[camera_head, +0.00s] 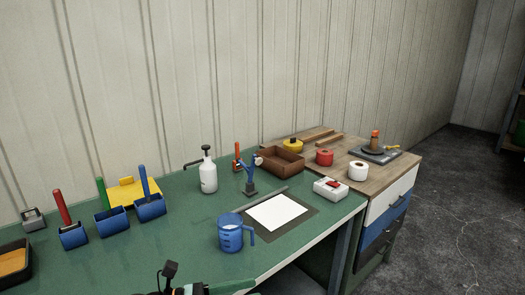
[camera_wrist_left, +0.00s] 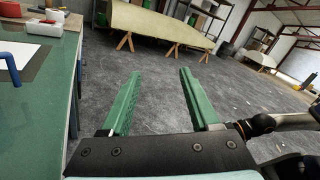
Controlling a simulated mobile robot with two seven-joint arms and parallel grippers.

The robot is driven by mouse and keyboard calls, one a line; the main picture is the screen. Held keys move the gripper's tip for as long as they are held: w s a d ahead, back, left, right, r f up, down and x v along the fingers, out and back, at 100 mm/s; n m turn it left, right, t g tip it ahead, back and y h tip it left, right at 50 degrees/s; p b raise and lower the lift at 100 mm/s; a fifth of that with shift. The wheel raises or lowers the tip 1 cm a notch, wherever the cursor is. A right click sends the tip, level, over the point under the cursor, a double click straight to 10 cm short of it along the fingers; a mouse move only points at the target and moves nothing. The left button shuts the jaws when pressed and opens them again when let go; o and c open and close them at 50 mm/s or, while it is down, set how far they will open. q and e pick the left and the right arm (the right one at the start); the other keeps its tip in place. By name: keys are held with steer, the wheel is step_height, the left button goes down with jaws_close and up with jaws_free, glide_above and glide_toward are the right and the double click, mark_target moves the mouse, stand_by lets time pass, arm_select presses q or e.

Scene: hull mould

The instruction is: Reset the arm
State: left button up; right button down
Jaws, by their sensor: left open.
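My left gripper (camera_wrist_left: 157,95) shows in the left wrist view with its two green fingers spread wide apart. It is open and nothing is between the fingers. It points out over the grey floor, beside the green table's edge. My right gripper is not in either view.
The green table (camera_head: 130,255) holds a blue jug (camera_head: 231,236), a white pump bottle (camera_head: 208,176), blue holders (camera_head: 110,222) and white paper (camera_head: 276,212). A wooden-topped cabinet (camera_head: 405,168) stands at right. A pale hull mould (camera_wrist_left: 160,25) on wooden trestles stands beyond open floor.

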arm_select(q)
steer(key=s+a+f+n+t+y, duration=0.1)
steer(key=a+f+n+t+y, duration=0.35)
steer(key=n, duration=0.95)
steer(key=s+a+f+n+t+y, duration=0.2)
steer(key=f+n+t+y, duration=0.4)
steer(key=n, duration=0.9)
steer(key=s+a+f+n+g+y, duration=0.2)
steer(key=s+a+f+n, duration=0.1)
steer(key=s+f+n, duration=0.4)
steer(key=s+a+f+n+g+y, duration=0.2)
steer(key=s+a+f+n+g, duration=0.1)
steer(key=s+f+n, duration=0.5)
steer(key=shift+s+a+f+n+y, duration=0.25)
steer(key=shift+s+n+y, duration=0.1)
steer(key=shift+s, duration=0.35)
steer(key=shift+g, duration=0.25)
